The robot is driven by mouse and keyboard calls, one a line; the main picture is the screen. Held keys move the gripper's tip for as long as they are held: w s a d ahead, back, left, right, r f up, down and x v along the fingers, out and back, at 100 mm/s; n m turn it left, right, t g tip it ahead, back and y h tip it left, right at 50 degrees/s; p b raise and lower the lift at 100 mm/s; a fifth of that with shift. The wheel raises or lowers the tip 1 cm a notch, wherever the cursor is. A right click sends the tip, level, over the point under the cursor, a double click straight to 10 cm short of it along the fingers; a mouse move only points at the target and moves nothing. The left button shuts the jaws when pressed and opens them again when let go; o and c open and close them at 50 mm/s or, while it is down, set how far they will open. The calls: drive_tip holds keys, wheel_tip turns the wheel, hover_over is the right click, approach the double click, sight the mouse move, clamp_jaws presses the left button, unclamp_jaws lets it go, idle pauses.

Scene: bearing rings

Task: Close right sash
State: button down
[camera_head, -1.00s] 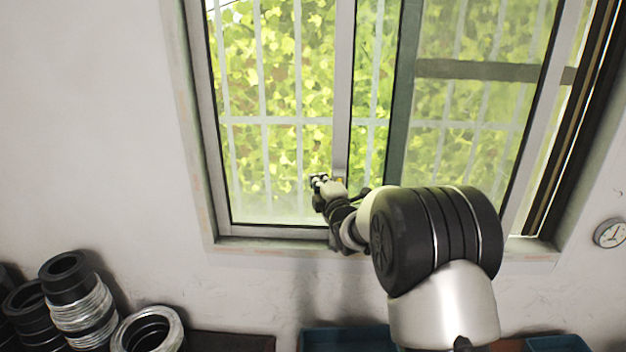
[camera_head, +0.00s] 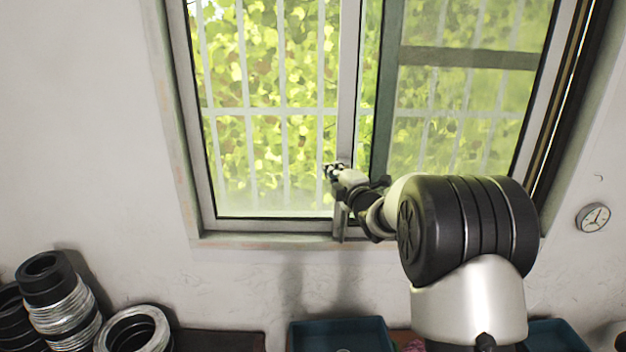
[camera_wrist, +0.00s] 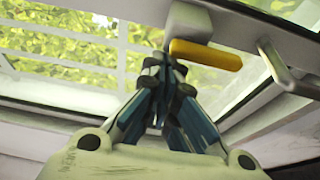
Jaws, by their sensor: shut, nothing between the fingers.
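The right sash shows as a glass pane in a light metal frame in the head view, with its left stile (camera_head: 347,100) near the middle of the window. Its right stile (camera_head: 537,110) stands close to the dark right jamb, with a narrow bright gap between. My gripper (camera_head: 335,172) is shut and empty at the left stile's lower part. In the wrist view, a yellow latch lever (camera_wrist: 205,55) on a white base sits just beside my shut fingertips (camera_wrist: 168,62). I cannot tell whether they touch. A pale pull handle (camera_wrist: 285,68) is farther right.
The window sill (camera_head: 270,240) runs below the sashes. Black and silver bearing rings (camera_head: 60,300) are stacked at the lower left. Blue bins (camera_head: 340,335) stand below the window.

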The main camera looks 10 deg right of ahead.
drive_tip(key=s+d+b, duration=0.2)
drive_tip(key=d, duration=0.9)
drive_tip(key=shift+d, duration=0.35)
drive_tip(key=shift+s, duration=0.1)
drive_tip(key=s+a+b, duration=0.3)
drive_tip(key=s+b, duration=0.2)
drive_tip(key=s, duration=0.4)
drive_tip(key=s+a+f+m+g+h+b, duration=0.1)
drive_tip(key=s+a+f+m+g+b, duration=0.3)
drive_tip(key=s+f, duration=0.6)
drive_tip(key=s+a+f+m+g+b, duration=0.4)
drive_tip(key=s+f+m, duration=0.5)
drive_tip(key=s, duration=0.9)
drive_tip(key=s+a+f+m+g+h+b, duration=0.1)
drive_tip(key=s+a+f+m+g+b, duration=0.4)
drive_tip(key=s+a+f+b, duration=0.3)
drive_tip(key=s+f+m, duration=0.1)
drive_tip(key=s+f, duration=0.3)
drive_tip(key=s, duration=0.2)
drive_tip(key=shift+f+m+h+b, duration=0.3)
drive_tip(key=shift+f+b, duration=0.05)
drive_tip(key=shift+f, duration=0.05)
